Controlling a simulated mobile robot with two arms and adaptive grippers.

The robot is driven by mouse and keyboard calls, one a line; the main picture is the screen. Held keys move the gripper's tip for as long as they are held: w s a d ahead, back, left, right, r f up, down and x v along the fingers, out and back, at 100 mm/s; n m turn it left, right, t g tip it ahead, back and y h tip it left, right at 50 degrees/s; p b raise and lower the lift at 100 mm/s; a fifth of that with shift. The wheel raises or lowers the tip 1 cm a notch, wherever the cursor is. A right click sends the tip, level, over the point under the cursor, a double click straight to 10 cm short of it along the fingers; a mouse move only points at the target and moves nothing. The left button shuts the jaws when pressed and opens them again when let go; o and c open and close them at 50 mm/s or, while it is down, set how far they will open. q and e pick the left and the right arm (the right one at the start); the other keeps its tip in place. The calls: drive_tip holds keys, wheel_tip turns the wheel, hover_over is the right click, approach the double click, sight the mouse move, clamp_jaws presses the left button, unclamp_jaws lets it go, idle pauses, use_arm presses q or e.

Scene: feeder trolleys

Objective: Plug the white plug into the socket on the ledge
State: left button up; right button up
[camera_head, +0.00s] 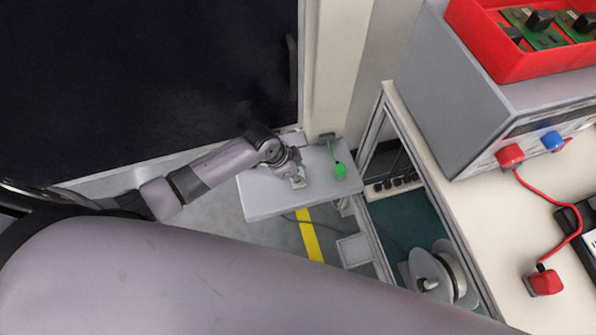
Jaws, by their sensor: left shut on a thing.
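The ledge (258,205) is a pale grey shelf at the middle of the view, beside the door frame. My left gripper (294,177) is over the ledge, pointing down and shut. A small whitish piece, which looks like the white plug (298,183), shows at its fingertips. It is too small to tell whether the piece touches a socket. I cannot make out the socket clearly; the gripper may hide it. A green plug-like piece (340,170) with a short green lead lies at the ledge's right end. My right gripper is not in view.
A worktop (480,215) at right bears a grey instrument (450,95) with a red tray (500,62) on top and a red lead (562,198). A metal frame post (425,165) stands right of the ledge. A power strip (385,190) and a reel (437,275) sit lower down.

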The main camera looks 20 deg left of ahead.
use_arm(q)
drive_tip(key=shift+p, duration=0.65)
idle(1.3)
drive_tip(key=shift+f+b, duration=0.45)
drive_tip(key=shift+f, duration=0.15)
drive_tip(key=o, duration=1.1)
drive_tip(key=shift+o, duration=0.2)
drive_tip(key=shift+r, duration=0.1)
drive_tip(key=v, duration=1.1)
drive_tip(key=shift+s+a+r, duration=0.2)
drive_tip(key=shift+r, duration=0.15)
